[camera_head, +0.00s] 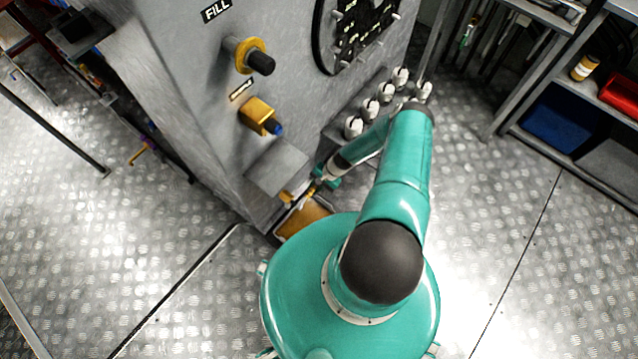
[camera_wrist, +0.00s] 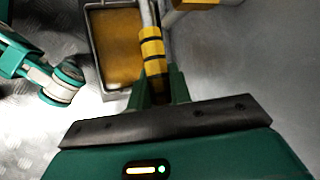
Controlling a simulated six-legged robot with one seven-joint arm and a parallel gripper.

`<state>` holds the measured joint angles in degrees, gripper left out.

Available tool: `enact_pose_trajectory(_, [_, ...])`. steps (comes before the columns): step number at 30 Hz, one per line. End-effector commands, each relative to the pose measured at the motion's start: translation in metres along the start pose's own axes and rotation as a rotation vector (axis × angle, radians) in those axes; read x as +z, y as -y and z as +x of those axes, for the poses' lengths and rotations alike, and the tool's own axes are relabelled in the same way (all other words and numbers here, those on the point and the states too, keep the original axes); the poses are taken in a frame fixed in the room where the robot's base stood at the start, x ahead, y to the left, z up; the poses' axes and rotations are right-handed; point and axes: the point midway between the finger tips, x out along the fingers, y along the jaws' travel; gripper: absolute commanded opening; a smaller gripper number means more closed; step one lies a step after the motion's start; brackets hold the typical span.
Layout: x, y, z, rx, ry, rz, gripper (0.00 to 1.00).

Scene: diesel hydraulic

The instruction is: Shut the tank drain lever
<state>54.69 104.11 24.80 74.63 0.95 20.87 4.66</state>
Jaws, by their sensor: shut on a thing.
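The drain lever (camera_wrist: 152,50) is a bar with yellow and black bands in the wrist view. It slants up toward a grey pipe and a brass-coloured fitting (camera_wrist: 195,4). My gripper (camera_wrist: 157,82) is shut on the lever's near end, with a green finger on either side. In the head view my gripper (camera_head: 318,184) is low at the tank's front edge, beside the brass drain fitting (camera_head: 292,196). The lever is small there and partly hidden by my gripper. I cannot tell the valve's exact position.
A tray (camera_wrist: 93,48) of amber liquid lies below the drain. The grey tank (camera_head: 200,110) rises behind, with a FILL valve (camera_head: 250,55) and a blue-tipped valve (camera_head: 260,117) above. Several white-capped fittings (camera_head: 370,108) stand near my arm. Shelves (camera_head: 560,80) are at right; floor is open.

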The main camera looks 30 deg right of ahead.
Motion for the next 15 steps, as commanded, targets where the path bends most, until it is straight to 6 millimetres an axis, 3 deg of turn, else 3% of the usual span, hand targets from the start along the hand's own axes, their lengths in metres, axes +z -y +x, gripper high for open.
enact_pose_trajectory(15, [-0.002,-0.004,0.014,-0.026,0.110,0.043,0.00])
